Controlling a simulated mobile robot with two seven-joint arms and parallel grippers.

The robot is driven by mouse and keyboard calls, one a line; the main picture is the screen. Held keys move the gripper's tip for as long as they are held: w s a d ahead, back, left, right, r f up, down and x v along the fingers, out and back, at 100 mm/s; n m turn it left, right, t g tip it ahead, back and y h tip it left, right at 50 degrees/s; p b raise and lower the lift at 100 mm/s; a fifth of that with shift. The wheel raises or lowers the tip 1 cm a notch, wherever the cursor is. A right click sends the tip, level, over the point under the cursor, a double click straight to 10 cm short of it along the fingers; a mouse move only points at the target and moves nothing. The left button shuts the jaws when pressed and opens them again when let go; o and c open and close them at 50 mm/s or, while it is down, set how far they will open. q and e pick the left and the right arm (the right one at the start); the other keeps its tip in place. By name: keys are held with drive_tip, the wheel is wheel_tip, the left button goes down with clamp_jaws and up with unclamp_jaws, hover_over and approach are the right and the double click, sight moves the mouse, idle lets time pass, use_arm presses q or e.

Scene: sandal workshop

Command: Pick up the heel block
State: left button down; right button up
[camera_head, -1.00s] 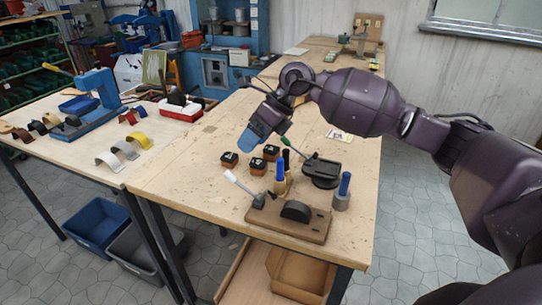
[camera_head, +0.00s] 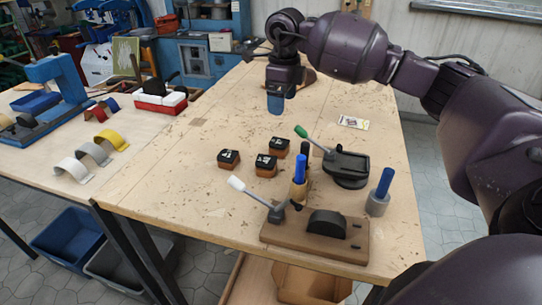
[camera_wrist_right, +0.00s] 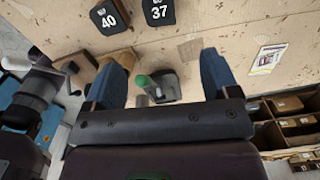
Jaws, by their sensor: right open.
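Three heel blocks, brown with black numbered tops, sit close together on the wooden workbench (camera_head: 190,185): a left one (camera_head: 229,159), a middle one (camera_head: 266,166) and a back right one (camera_head: 279,148). In the right wrist view, black tops marked 40 (camera_wrist_right: 108,17) and 37 (camera_wrist_right: 159,11) show at the upper edge; the third block's number is not clear. My right gripper (camera_head: 275,103) hangs pointing down behind the blocks, apart from them. Its blue fingers are spread and empty in the right wrist view (camera_wrist_right: 162,78). My left gripper is out of view.
A printed card (camera_head: 353,122) lies to the right. The bench left of the blocks is clear.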

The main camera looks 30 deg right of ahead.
sight(279, 142)
drive_tip(key=f, duration=0.2)
drive_tip(key=f+b, duration=0.1)
drive_tip(key=shift+w+f, duration=0.25)
drive_tip(key=shift+f, duration=0.25)
drive_tip(key=shift+s+f, duration=0.1)
drive_tip(key=shift+f, duration=0.45)
wheel_tip(279, 142, down, 4)
drive_tip(key=shift+r, duration=0.2)
drive_tip(key=shift+a+f, duration=0.1)
drive_tip(key=shift+f, duration=0.6)
drive_tip(key=f, duration=0.4)
drive_tip(key=shift+w+f, duration=0.15)
drive_tip(key=shift+w, duration=0.1)
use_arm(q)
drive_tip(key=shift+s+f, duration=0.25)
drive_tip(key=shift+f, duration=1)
use_arm(e)
drive_tip(key=shift+c, duration=0.3)
